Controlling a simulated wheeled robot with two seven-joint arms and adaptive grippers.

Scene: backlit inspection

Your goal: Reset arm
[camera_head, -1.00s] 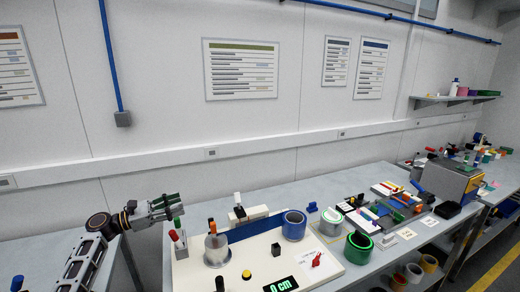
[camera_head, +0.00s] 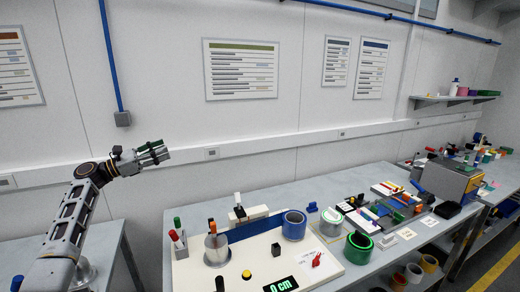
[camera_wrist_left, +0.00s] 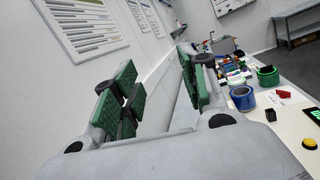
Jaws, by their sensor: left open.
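My left gripper (camera_head: 160,150) is raised in front of the wall, above and to the left of the white board on the table. It points to the right and holds nothing. In the left wrist view its green-padded fingers (camera_wrist_left: 160,95) stand apart with a clear gap between them. The left arm reaches up from the lower left of the head view. My right gripper is in neither view.
A white board (camera_head: 190,270) on the table (camera_head: 270,195) carries a marker holder (camera_head: 178,243), a clear roll (camera_head: 216,250), a blue roll (camera_head: 294,225) and a display reading 0 cm (camera_head: 282,285). A green roll (camera_head: 357,247) stands to its right. The air around the gripper is clear.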

